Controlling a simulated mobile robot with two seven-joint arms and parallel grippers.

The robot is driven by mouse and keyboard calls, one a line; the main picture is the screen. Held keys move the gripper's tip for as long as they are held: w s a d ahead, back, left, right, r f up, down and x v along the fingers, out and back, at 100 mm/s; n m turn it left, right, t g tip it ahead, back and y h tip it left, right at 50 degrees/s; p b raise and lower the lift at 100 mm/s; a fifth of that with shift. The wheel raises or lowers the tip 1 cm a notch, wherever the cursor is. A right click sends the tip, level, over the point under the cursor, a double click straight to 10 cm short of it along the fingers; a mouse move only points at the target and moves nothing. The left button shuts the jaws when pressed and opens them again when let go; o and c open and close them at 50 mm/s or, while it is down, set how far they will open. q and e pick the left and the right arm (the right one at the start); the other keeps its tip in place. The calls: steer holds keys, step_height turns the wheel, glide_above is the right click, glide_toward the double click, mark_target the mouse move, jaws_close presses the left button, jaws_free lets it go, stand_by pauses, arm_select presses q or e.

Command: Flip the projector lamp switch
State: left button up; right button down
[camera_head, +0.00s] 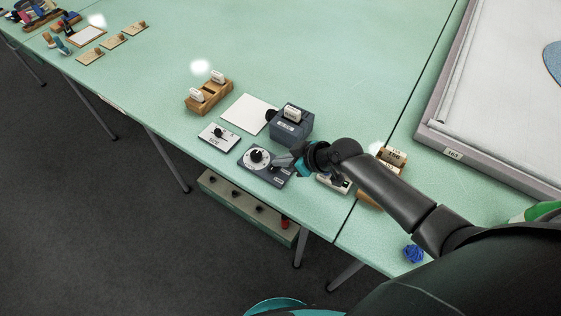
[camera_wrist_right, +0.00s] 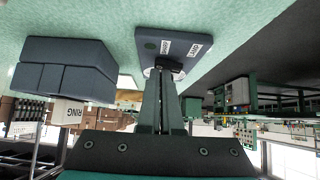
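A dark blue-grey switch plate (camera_head: 250,163) with a white round dial lies near the front table edge. It also shows in the right wrist view (camera_wrist_right: 150,42), with two small white labels. My right gripper (camera_head: 284,161) reaches over the plate's right end, beside the dial. In the wrist view its two fingers (camera_wrist_right: 166,72) lie close together, with their tips at a dark knob or lever on the plate. Whether they touch or grip it I cannot tell. A blue-grey box (camera_head: 291,128) with a white label stands just behind; it shows at left in the wrist view (camera_wrist_right: 62,68). My left gripper is not in view.
A small white plate with a dark knob (camera_head: 218,136) lies to the left. A white sheet (camera_head: 248,113) and a wooden block holder (camera_head: 208,96) are behind it. Another wooden holder (camera_head: 392,158) stands right, beyond my forearm. The table's left middle is clear.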

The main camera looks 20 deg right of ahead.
steer(key=shift+s+f, duration=0.35)
steer(key=shift+f, duration=0.05)
steer(key=shift+s+a+g+p, duration=0.3)
steer(key=shift+s+a+p, duration=0.15)
steer(key=shift+a+p, duration=0.15)
steer(key=shift+s+a, duration=0.1)
steer(key=shift+r+p, duration=0.3)
steer(key=r+p, duration=0.2)
steer(key=r, duration=0.1)
steer(key=r+p, duration=0.1)
steer(key=shift+w+r+p, duration=0.25)
steer(key=shift+w+p, duration=0.1)
steer(key=p+v, duration=0.1)
steer(key=v, duration=0.9)
steer(key=shift+p, duration=0.35)
